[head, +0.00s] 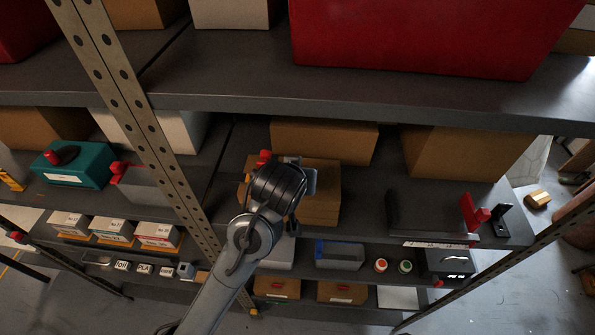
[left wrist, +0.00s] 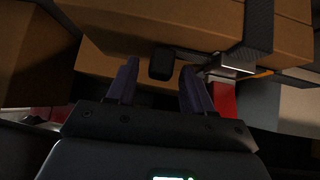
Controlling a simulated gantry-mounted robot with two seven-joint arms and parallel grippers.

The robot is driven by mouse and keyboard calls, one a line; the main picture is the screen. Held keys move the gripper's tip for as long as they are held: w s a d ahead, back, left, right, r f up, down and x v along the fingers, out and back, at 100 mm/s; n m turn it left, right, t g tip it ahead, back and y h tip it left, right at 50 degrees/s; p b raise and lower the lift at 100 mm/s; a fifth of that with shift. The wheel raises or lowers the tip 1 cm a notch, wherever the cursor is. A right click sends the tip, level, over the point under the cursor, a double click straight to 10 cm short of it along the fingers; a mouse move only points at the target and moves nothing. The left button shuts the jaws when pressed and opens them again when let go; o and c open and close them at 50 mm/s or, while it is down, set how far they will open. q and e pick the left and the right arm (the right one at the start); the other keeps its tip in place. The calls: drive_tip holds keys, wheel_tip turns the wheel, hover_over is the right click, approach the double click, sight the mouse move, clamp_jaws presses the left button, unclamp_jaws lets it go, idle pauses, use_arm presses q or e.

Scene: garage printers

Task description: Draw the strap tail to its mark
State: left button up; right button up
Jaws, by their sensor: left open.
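A cardboard box (head: 322,192) with a dark strap stands on the middle shelf in the head view, partly hidden behind my left wrist. In the left wrist view the box (left wrist: 150,18) fills the top, with the dark strap (left wrist: 258,28) running down it. A metal buckle (left wrist: 230,67) sits at the strap's lower end, and a red piece (left wrist: 224,98) hangs below it. My left gripper (left wrist: 160,75) is open, its fingers pointing at the box, with a small dark block (left wrist: 162,63) in line with the gap. The red piece is just right of the right finger. Any mark is not discernible.
A perforated upright (head: 137,110) stands left of my arm. The upper shelf (head: 400,92) overhangs the work area. A dark bin (head: 425,212) and red bracket (head: 474,212) stand right; a teal box (head: 75,165) stands left. Lower shelves hold small boxes and bins.

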sight(327, 190)
use_arm(q)
clamp_jaws()
drive_tip(key=shift+d, duration=0.15)
drive_tip(key=shift+d+r, duration=0.1)
drive_tip(key=shift+d, duration=0.45)
drive_tip(key=shift+s+d, duration=0.2)
drive_tip(key=shift+d, duration=1)
drive_tip(key=shift+s+d, duration=0.1)
drive_tip(key=shift+d, duration=1.45)
drive_tip(key=shift+o, duration=0.7)
unclamp_jaws()
